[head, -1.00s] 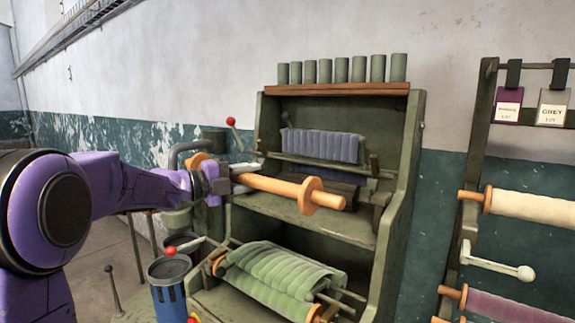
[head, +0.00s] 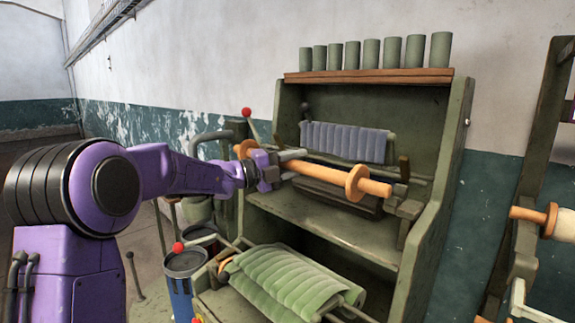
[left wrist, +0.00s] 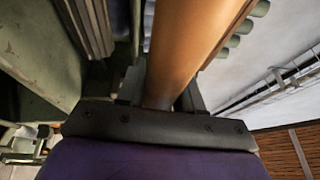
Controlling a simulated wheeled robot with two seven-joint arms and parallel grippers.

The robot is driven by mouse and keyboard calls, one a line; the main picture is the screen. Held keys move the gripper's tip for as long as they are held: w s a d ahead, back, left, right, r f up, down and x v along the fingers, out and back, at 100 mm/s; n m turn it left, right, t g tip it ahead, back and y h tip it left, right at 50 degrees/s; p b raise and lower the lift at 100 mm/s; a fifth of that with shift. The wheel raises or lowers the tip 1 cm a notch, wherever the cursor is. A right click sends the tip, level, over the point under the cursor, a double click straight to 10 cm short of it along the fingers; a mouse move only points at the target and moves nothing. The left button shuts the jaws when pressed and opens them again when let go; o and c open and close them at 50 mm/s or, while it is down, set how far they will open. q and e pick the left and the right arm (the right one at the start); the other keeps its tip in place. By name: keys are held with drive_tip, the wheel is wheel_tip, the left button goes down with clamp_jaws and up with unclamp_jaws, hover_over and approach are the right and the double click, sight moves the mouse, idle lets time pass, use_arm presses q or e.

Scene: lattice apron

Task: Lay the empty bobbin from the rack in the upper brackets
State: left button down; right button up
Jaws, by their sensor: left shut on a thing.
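An orange wooden bobbin (head: 323,173) with round flanges lies roughly level in front of the green machine, with no cloth on it. My left gripper (head: 279,170) is shut on its shaft, left of the middle. In the left wrist view the bobbin shaft (left wrist: 185,45) runs up between the fingers (left wrist: 160,92). The bobbin's right end is close to the bracket (head: 403,205) at the right of the upper bay; I cannot tell whether they touch. The left bracket is hidden behind the gripper and bobbin. My right gripper is not in view.
A grey-blue pleated cloth (head: 345,141) hangs at the back of the upper bay. Green pleated cloth (head: 290,281) lies below. A red-knobbed lever (head: 249,122) stands at the left. A rack with a cream roll (head: 556,222) is at the right.

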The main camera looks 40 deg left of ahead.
use_arm(q)
drive_tip(key=w+d+f+p, duration=0.1)
drive_tip(key=w+p, duration=0.3)
drive_tip(key=w, duration=0.9)
drive_tip(key=shift+f, duration=0.15)
idle(0.3)
drive_tip(key=shift+s, duration=0.15)
drive_tip(key=shift+f, duration=0.1)
idle(0.4)
drive_tip(key=shift+f+b, duration=1.2)
drive_tip(key=shift+b, duration=0.2)
